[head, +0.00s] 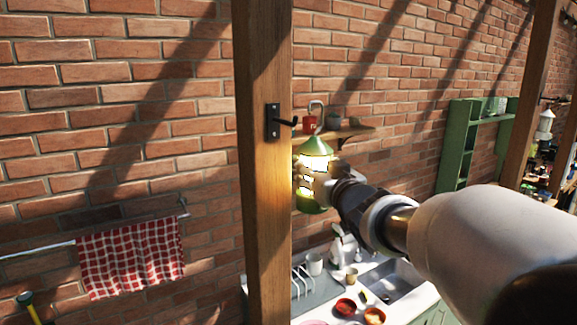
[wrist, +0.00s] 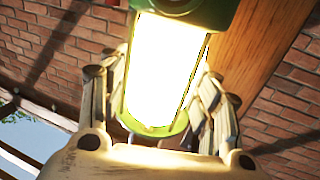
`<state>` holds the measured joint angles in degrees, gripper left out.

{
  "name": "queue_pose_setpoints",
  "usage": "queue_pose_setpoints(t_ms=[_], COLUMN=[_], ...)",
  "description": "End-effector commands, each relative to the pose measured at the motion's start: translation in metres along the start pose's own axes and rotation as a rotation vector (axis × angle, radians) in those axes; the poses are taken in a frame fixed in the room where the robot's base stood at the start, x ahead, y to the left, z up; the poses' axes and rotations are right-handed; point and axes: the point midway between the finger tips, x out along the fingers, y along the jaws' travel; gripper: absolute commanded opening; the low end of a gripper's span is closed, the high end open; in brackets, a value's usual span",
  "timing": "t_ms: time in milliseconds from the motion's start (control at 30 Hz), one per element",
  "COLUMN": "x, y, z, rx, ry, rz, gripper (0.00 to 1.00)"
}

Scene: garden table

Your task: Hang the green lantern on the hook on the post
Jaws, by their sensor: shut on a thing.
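The green lantern (head: 315,147) is lit and looks upright, just right of the wooden post (head: 262,220) in the head view. A grey loop shows above its roof. My gripper (head: 317,182) is shut around the lantern's glowing body, coming from the right. The black hook (head: 290,122) sticks out to the right from a dark plate on the post. The loop appears a little right of the hook's tip and apart from it; the depth between them is hard to tell. In the wrist view the bright lantern (wrist: 165,70) sits between my fingers, with the post (wrist: 262,50) behind at right.
A wooden shelf (head: 350,133) with a red item and a grey pot is on the brick wall behind the lantern. A sink counter (head: 400,300) with dishes lies below. A checked towel (head: 130,258) hangs on a rail at left.

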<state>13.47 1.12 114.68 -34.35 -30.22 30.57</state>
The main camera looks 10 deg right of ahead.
Motion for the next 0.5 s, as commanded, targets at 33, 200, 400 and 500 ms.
queue_pose_setpoints(t_ms=[33, 200, 400, 500], x=[-0.002, -0.004, -0.009, -0.011], y=[-0.005, -0.018, -0.033, -0.04], z=[-0.002, -0.002, -0.001, -0.001], rx=[-0.001, -0.001, -0.001, -0.001], ry=[0.004, 0.007, 0.005, 0.008], rz=[-0.002, -0.002, -0.003, -0.002], gripper=[0.19, 0.19, 0.19, 0.19])
